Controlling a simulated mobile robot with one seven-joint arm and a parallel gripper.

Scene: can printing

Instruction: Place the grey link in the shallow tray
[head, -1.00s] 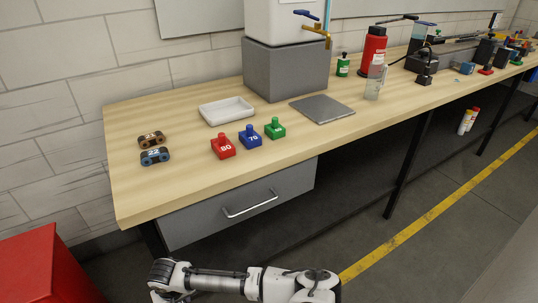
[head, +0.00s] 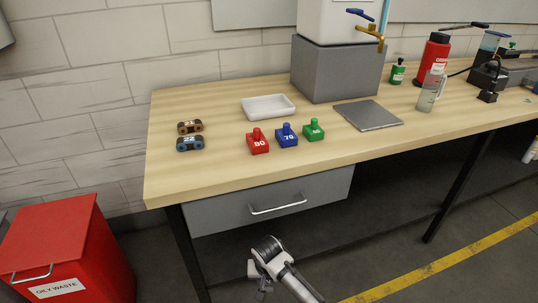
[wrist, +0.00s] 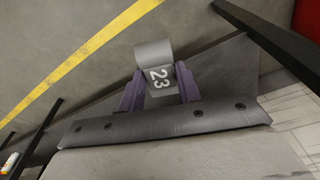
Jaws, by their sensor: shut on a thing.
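The grey link (wrist: 158,68), marked 23, is between the two purple fingers of my gripper (wrist: 160,90) in the wrist view. My gripper is shut on it. In the head view my gripper (head: 262,285) is low, in front of the bench and below the drawer; the link cannot be made out there. The shallow tray (head: 269,107) is white, rectangular and empty. It stands on the bench top, behind the red and blue weights and well above my gripper.
Two links, brown 21 (head: 190,127) and blue 22 (head: 190,144), lie left on the bench (head: 215,175). Red (head: 258,144), blue (head: 287,138) and green (head: 314,132) weights stand before the tray. A grey drawer (head: 235,212) is below. A red waste bin (head: 60,235) stands left.

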